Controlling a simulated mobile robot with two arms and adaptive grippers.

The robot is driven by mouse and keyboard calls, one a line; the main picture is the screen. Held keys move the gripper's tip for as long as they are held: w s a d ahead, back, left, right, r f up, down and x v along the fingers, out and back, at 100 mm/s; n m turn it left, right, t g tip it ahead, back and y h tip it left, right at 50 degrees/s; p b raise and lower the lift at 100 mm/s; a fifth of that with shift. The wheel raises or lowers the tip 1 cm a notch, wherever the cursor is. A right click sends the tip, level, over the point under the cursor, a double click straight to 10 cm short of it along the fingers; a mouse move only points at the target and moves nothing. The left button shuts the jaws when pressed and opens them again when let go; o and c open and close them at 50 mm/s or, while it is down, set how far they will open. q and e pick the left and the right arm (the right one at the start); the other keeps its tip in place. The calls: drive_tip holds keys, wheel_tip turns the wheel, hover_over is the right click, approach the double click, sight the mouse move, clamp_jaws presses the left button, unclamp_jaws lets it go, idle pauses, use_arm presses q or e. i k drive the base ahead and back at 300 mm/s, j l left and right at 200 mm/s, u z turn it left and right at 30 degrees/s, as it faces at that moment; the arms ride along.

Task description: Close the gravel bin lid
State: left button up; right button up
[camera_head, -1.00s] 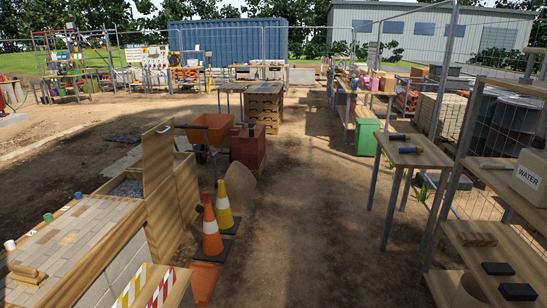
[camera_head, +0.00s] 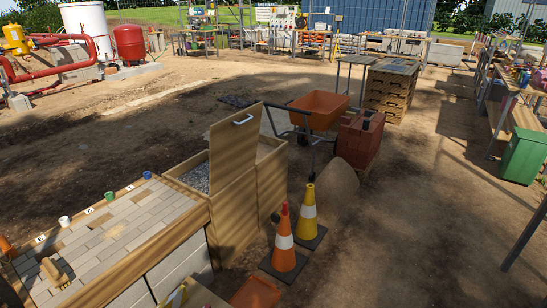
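The gravel bin (camera_head: 228,222) is a wooden box left of the picture's middle, at the far end of the paver-topped bench. Its wooden lid (camera_head: 233,152) stands open, raised nearly upright, with a pale bar handle (camera_head: 243,119) near its top edge. Grey gravel (camera_head: 196,177) shows in the compartment left of the lid. A second compartment (camera_head: 268,150) shows behind the lid, partly hidden by it. Neither of my grippers is in view.
Two traffic cones, one orange (camera_head: 284,240) and one yellow (camera_head: 307,212), stand right of the bin. An orange wheelbarrow (camera_head: 319,109) and red brick stack (camera_head: 360,138) are behind. The paver bench (camera_head: 105,235) adjoins the bin in front. Open dirt (camera_head: 420,210) lies to the right.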

sight(234, 139)
drive_tip(key=i+l+u, duration=0.65)
drive_tip(key=u, duration=0.3)
drive_tip(key=i+l+u, duration=0.15)
drive_tip(key=u, duration=0.3)
